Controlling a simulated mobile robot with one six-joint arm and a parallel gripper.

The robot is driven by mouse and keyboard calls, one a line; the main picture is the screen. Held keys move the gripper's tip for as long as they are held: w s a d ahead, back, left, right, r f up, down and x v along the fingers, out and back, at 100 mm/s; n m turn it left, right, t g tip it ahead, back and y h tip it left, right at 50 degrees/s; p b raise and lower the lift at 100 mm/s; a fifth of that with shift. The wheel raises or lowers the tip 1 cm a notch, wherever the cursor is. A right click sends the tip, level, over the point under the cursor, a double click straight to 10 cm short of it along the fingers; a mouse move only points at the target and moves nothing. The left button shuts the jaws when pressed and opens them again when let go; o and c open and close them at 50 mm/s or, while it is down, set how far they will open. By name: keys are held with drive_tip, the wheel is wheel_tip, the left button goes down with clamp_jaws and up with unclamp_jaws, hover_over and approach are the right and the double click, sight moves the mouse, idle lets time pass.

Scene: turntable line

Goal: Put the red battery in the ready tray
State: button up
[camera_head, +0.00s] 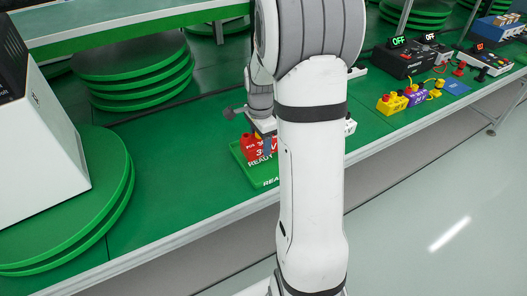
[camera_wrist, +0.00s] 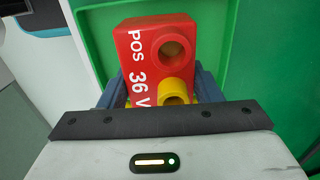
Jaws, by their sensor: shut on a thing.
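The red battery (camera_wrist: 142,62) fills the middle of the wrist view, with white "POS 36 V" print and a round socket on its face. A yellow ring-shaped part (camera_wrist: 174,92) shows at its lower end. My gripper (camera_wrist: 155,90) is shut on the battery, a blue finger on each side. In the head view the red battery (camera_head: 249,146) is at or just above the green ready tray (camera_head: 240,157). I cannot tell whether it touches the tray floor. My arm hides the right part of the tray.
Yellow and purple batteries (camera_head: 390,104) with leads stand to the right on the green bench. Black boxes with "OFF" displays (camera_head: 398,62) stand behind them. Stacked green turntables (camera_head: 135,75) are at the back left, and a white machine (camera_head: 40,150) is at the left.

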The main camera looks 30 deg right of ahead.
sight(261, 151)
drive_tip(key=shift+f, duration=2.15)
drive_tip(key=shift+f+b, duration=0.15)
drive_tip(key=shift+b, duration=0.15)
drive_tip(key=o, duration=1.5)
drive_tip(key=shift+c, duration=0.2)
